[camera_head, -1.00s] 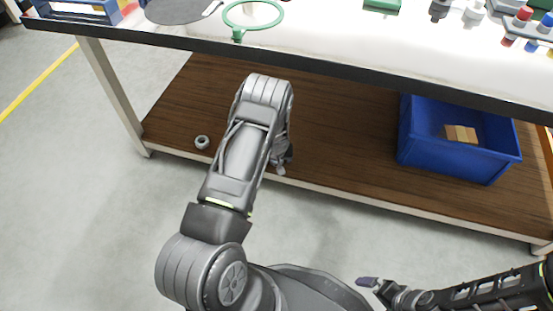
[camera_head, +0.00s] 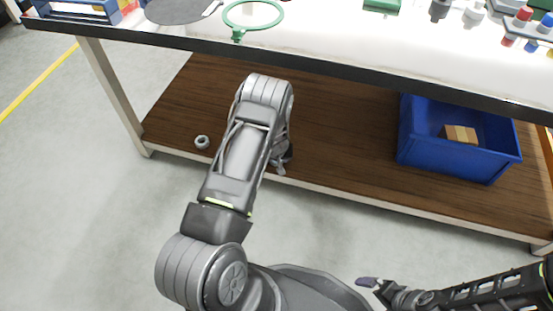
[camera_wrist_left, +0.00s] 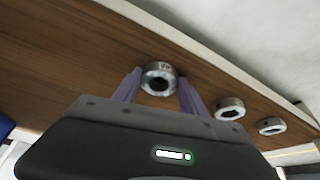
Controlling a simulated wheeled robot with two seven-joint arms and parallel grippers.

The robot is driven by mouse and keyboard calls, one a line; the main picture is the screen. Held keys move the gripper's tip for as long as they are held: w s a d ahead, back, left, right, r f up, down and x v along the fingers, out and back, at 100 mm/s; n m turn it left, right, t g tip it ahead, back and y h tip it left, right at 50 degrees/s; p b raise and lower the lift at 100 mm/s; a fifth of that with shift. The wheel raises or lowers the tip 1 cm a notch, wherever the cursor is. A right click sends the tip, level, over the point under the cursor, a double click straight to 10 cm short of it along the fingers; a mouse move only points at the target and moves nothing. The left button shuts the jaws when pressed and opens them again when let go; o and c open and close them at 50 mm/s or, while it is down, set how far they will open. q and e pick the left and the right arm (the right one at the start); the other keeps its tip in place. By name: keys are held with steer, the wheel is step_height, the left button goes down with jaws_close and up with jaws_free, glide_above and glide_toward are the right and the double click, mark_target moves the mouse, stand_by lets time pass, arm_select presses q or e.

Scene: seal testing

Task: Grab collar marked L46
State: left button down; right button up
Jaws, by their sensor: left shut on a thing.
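In the left wrist view, my left gripper (camera_wrist_left: 157,88) has its two purple fingers on either side of a grey metal collar (camera_wrist_left: 158,68) and is shut on it. Small marks show on the collar's side, too small to read. Two more collars lie on the wooden shelf to the right, a middle collar (camera_wrist_left: 229,108) and an end collar (camera_wrist_left: 271,127).
The brown lower shelf (camera_head: 340,135) lies under a white-topped workbench (camera_head: 330,38), whose dark front edge overhangs it. A blue bin (camera_head: 415,150) with a wooden block (camera_head: 460,134) stands on the shelf's right. The shelf between my arm and the bin is clear.

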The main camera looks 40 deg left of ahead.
mark_target(276, 161)
arm_select(q)
steer(key=shift+r, duration=0.15)
steer(key=shift+r+p, duration=0.35)
steer(key=shift+r, duration=0.15)
step_height(276, 161, up, 3)
steer(key=shift+s+f+p, duration=0.15)
steer(key=shift+p, duration=0.55)
steer(key=s+d+p, duration=0.2)
steer(key=s+d, duration=0.8)
steer(key=s, duration=0.4)
steer(key=shift+s+f+p, duration=0.25)
steer(key=shift+s+p, duration=0.05)
steer(key=shift+p, duration=0.05)
